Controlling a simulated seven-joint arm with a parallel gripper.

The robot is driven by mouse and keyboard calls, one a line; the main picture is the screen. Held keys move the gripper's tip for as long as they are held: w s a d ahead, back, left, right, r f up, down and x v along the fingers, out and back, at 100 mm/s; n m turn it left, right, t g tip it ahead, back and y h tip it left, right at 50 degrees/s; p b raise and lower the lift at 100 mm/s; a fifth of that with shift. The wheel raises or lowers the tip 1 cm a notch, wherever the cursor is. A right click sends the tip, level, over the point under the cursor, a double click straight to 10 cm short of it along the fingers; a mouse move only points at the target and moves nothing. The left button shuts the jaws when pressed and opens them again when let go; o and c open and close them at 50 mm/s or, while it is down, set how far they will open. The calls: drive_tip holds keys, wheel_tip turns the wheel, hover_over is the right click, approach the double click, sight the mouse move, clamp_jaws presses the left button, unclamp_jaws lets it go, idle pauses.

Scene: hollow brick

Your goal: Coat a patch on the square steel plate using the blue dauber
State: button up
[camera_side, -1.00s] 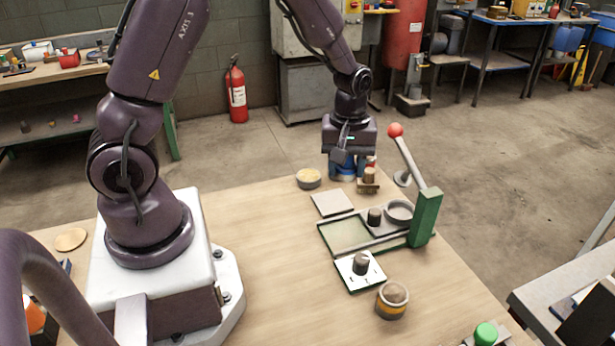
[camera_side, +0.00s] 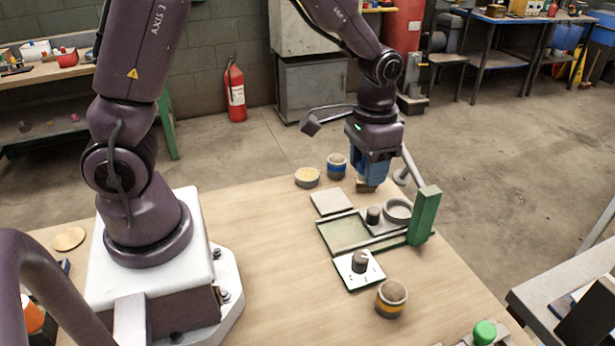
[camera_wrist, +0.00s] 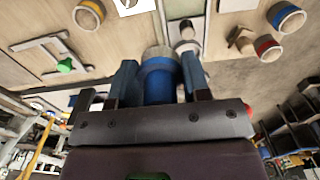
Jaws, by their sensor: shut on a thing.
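My gripper (camera_side: 372,172) is shut on the blue dauber, a blue cylinder with a paler grey end, seen between the fingers in the wrist view (camera_wrist: 160,82). In the side view it is raised in front of the blue-banded pot (camera_side: 337,166), to its right. A flat pale square plate (camera_side: 331,202), which looks like the square steel plate, lies on the table to the left of and nearer than the gripper. It shows partly at the top edge of the wrist view (camera_wrist: 237,5). The dauber's lower end is hard to make out in the side view.
A wooden block (camera_side: 366,187) lies below the gripper. A green post (camera_side: 426,215) with a lever stands to the right, beside a tray (camera_side: 345,235). A knobbed white plate (camera_side: 359,270) and a yellow-banded pot (camera_side: 391,298) are nearer. A red-banded pot (camera_wrist: 268,47) shows in the wrist view.

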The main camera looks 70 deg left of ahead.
sight(307, 174)
idle(0.3)
drive_tip(key=a+f+n, duration=0.3)
drive_tip(key=a, duration=0.5)
drive_tip(key=s+a+f+n, duration=0.1)
drive_tip(key=a+f+n, duration=0.2)
drive_tip(key=a, duration=0.5)
drive_tip(key=s+a+f+n, duration=0.1)
drive_tip(key=a+f, duration=0.3)
drive_tip(key=a, duration=0.5)
drive_tip(key=shift+s+a+f+n, duration=0.1)
drive_tip(key=shift+f+n, duration=0.05)
drive_tip(key=shift+n, duration=0.75)
drive_tip(key=shift+w+a, duration=0.1)
drive_tip(key=shift+w, duration=0.2)
drive_tip(key=shift+w+f, duration=0.1)
drive_tip(key=shift+f, duration=2.7)
drive_tip(key=shift+f, duration=0.6)
drive_tip(key=shift+r, duration=3.55)
